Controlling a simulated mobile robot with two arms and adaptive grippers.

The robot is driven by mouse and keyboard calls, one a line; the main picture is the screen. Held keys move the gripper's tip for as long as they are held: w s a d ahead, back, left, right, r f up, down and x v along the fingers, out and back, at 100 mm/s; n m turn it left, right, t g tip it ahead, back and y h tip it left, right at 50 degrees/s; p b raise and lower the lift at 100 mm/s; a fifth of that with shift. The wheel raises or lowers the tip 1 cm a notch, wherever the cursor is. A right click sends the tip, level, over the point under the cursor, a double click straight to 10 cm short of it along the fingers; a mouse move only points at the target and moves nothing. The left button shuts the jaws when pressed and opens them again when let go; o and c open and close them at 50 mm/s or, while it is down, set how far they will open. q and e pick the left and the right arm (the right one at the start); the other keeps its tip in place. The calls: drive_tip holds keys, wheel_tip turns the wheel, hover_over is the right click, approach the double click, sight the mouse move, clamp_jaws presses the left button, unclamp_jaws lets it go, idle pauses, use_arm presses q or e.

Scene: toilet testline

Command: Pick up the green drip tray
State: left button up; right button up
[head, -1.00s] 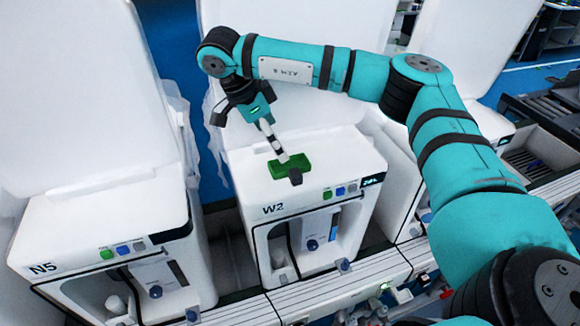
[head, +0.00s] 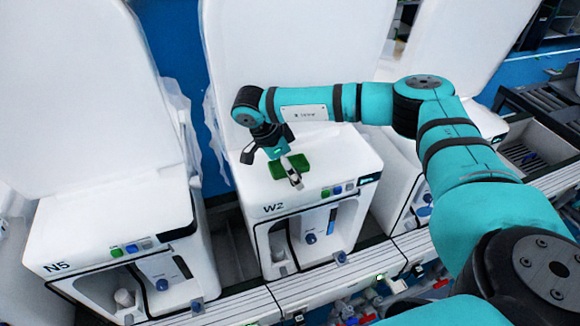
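The green drip tray (head: 277,171) lies on the white top of the machine marked W2 (head: 262,187). My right gripper (head: 293,178) comes down on it from behind, with its grey finger and dark tip across the tray's middle. Green shows on both sides of the finger. The finger hides the tray's middle, and I cannot tell whether the gripper is open or closed around the tray. My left gripper is out of view.
A white machine marked N5 (head: 110,225) stands to the left, and another white unit (head: 408,185) to the right of W2. Tall white panels (head: 285,60) rise behind them. A rail (head: 330,285) with small fittings runs along the front.

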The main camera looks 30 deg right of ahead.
drive_tip(key=c, duration=1.1)
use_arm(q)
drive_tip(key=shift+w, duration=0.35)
use_arm(e)
drive_tip(key=shift+o, duration=0.2)
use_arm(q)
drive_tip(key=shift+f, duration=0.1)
use_arm(e)
drive_tip(key=shift+r, duration=0.1)
